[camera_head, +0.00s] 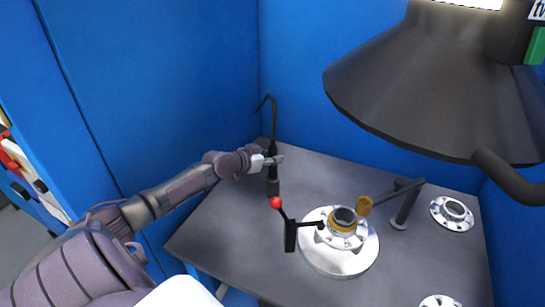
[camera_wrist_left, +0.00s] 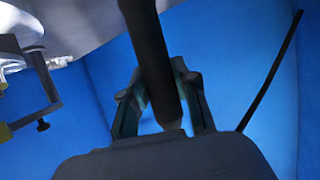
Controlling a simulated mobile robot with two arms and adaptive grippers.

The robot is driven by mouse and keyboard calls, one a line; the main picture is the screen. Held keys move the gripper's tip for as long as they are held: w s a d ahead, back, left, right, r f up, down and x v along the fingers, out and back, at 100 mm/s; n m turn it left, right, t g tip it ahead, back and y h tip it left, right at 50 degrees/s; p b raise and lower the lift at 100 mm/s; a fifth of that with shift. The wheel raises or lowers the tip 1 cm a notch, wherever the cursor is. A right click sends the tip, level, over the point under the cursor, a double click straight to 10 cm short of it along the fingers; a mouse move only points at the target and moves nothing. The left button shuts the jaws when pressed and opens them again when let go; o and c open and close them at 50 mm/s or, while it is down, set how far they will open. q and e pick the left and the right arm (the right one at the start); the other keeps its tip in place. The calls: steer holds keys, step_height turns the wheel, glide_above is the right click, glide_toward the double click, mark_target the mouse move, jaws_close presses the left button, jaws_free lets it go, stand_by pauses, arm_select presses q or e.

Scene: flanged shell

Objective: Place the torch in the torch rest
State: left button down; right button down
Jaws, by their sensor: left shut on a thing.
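The torch (camera_head: 273,187) is a dark, slim rod with a thin hose curving up from its top. It stands roughly upright at the back left of the grey table. My left gripper (camera_head: 272,160) is shut on its middle. In the left wrist view the torch (camera_wrist_left: 152,50) runs between the two fingers (camera_wrist_left: 160,105), and a thin dark line stretches at the right. My right gripper is out of view.
A shiny flanged shell (camera_head: 340,258) with a gold ring sits mid-table. A black clamp (camera_head: 290,236) with a red knob (camera_head: 276,202) stands close below the torch. Another flange (camera_head: 452,213) lies at the right. A large dark hood (camera_head: 430,85) hangs above; blue walls enclose the table.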

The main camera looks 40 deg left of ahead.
arm_select(q)
steer(key=shift+r, duration=0.1)
steer(key=c, duration=0.9)
jaws_free()
steer(key=shift+s, duration=0.1)
steer(key=shift+s+a, duration=0.1)
steer(key=shift+s, duration=0.3)
steer(key=shift+v, duration=5.55)
steer(key=shift+r, duration=0.15)
